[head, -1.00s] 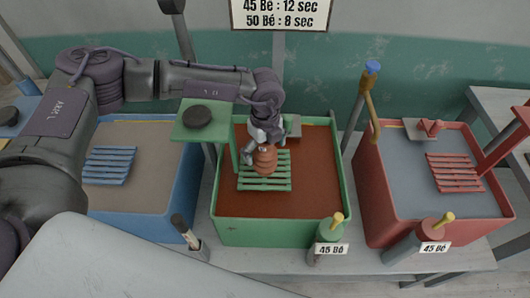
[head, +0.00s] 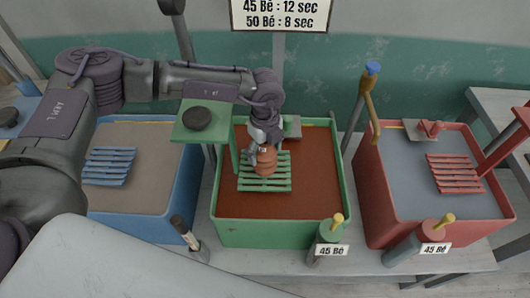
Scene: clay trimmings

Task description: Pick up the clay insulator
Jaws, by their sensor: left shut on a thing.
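The clay insulator (head: 266,162) is a small, ribbed, orange-brown piece. It is over the green slatted rack (head: 264,184) in the green tub (head: 283,232). My left gripper (head: 263,147) comes down from above and is shut on the insulator near its top. The fingers partly hide the insulator's upper part. I cannot tell whether its base touches the rack. My right gripper is not in the head view.
A blue tub (head: 187,215) stands to the left and a red tub (head: 372,205) to the right, each with a slatted rack. A green platform (head: 185,131) carries a dark disc. Labelled bottles (head: 330,232) stand at the front.

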